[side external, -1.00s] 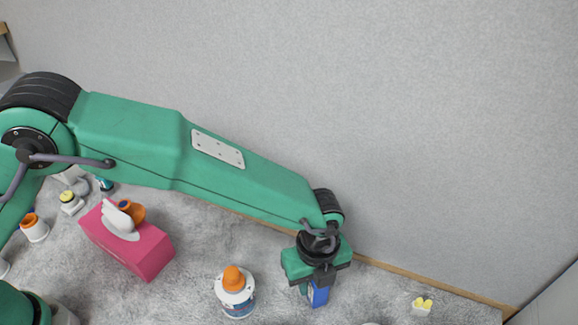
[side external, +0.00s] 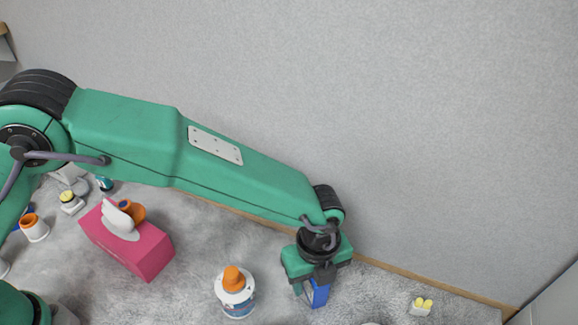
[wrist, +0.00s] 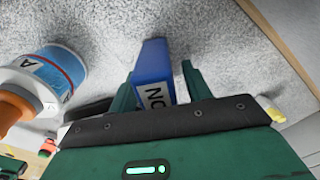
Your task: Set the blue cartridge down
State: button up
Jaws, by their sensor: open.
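The blue cartridge (side external: 317,293) stands on the grey carpet-like surface below my gripper (side external: 314,284) in the side view. In the wrist view the blue cartridge (wrist: 153,72) shows a white label with dark letters, and it lies between the two green fingers of my gripper (wrist: 157,88). The fingers are open, one on each side of it. Whether either finger still touches it I cannot tell. The cartridge's lower end is partly hidden by my gripper in the wrist view.
A white bottle with an orange cap (side external: 236,292) stands left of the cartridge and close by in the wrist view (wrist: 50,82). A pink tissue box (side external: 128,242) is farther left. A small yellow-and-white item (side external: 421,306) lies to the right. A wall rises behind.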

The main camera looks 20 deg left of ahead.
notch_tip(320, 180, up, 11)
jog(key=shift+r, duration=0.2)
dwell(0.4)
dwell(0.4)
jog(key=shift+w+a+r, duration=0.2)
jog(key=shift+a+r, duration=0.1)
jog(key=shift+a, duration=0.15)
jog(key=a+r+n+t, duration=0.1)
jog(key=a+r+n, duration=0.3)
jog(key=a, duration=0.3)
jog(key=a+r+n+t+h, duration=0.1)
jog(key=a+r+n, duration=0.3)
jog(key=a, duration=0.4)
jog(key=a+r+n, duration=0.3)
jog(key=a+n, duration=0.2)
jog(key=a, duration=0.2)
jog(key=s+a+n+t, duration=0.1)
jog(key=s+a+n, duration=0.5)
jog(key=a+n, duration=0.1)
jog(key=s+a+n+t+y, duration=0.1)
jog(key=s+a+n, duration=0.4)
jog(key=a, duration=0.5)
jog(key=shift+s+a+f+n+t, duration=0.2)
jog(key=shift+s+a+n+t, duration=0.15)
jog(key=shift+n+t, duration=0.55)
